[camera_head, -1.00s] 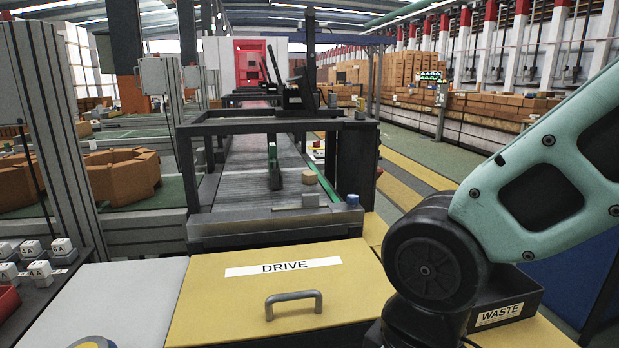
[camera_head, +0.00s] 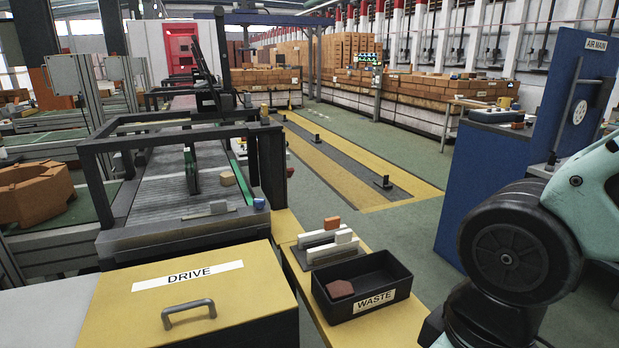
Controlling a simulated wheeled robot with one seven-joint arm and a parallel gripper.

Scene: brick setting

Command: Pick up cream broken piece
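A cream-tan chunk (camera_head: 228,178) lies on the ribbed grey conveyor bed (camera_head: 160,190), near its right side. It looks like a short block, and I cannot tell whether it is broken. A small grey block (camera_head: 218,207) and a blue piece (camera_head: 259,203) lie nearer the conveyor's front edge. Long cream-white bars (camera_head: 333,246) rest on a stand behind the waste bin, with a small orange block (camera_head: 332,223) there. My gripper is out of view; only dark and pale green links of my arm show at the right.
A black WASTE bin (camera_head: 388,275) holds a red-brown chunk (camera_head: 340,289). The yellow DRIVE cover (camera_head: 240,291) with a grey handle is in front. A dark frame (camera_head: 110,142) spans the conveyor. A blue AIR MAIN cabinet (camera_head: 490,170) stands right. The green floor between is open.

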